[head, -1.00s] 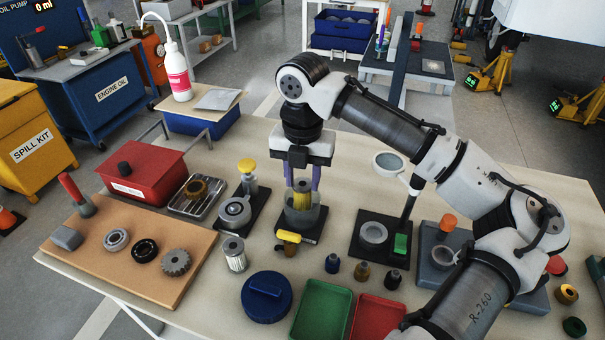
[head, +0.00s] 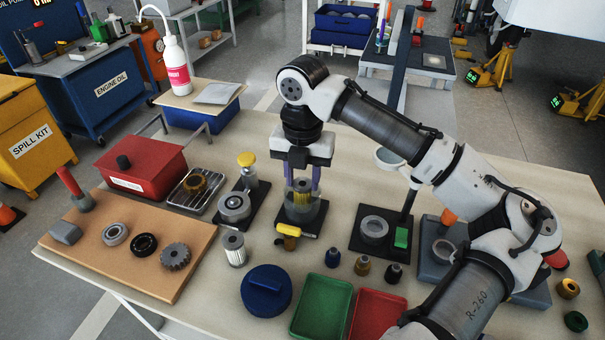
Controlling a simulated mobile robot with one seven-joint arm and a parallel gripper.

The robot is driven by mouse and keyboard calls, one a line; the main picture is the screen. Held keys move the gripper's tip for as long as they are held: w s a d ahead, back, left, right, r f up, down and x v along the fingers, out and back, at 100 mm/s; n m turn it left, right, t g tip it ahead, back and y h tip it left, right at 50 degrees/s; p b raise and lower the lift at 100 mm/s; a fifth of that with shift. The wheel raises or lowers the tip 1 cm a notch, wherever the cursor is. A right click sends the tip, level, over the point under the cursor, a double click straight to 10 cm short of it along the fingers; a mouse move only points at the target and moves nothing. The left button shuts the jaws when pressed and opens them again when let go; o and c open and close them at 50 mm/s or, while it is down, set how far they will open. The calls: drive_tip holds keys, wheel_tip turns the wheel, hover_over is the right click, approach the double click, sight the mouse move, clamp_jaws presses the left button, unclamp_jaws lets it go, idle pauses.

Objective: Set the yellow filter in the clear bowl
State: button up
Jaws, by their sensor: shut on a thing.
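The yellow filter (head: 303,186) is a small pleated cylinder standing upright inside the clear bowl (head: 304,214). The clear bowl is a see-through cup on a dark square base, with a yellow-handled valve (head: 288,230) at its front. My gripper (head: 302,179) points straight down over the bowl, and its purple fingers are shut on the upper part of the filter. The bowl's wall surrounds the lower part of the filter. I cannot tell whether the filter's bottom touches the bowl's floor.
A grey round housing with a yellow-capped post (head: 247,160) stands close on the left. A silver filter (head: 234,249) and a blue lid (head: 266,291) lie in front. A stand with a grey ring (head: 374,229) and green block is on the right. Green (head: 322,306) and red trays are at the front edge.

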drive_tip(key=shift+f, duration=0.4)
drive_tip(key=o, duration=1)
wheel_tip(320, 180, up, 7)
drive_tip(key=p, duration=0.6)
drive_tip(key=shift+p, duration=0.3)
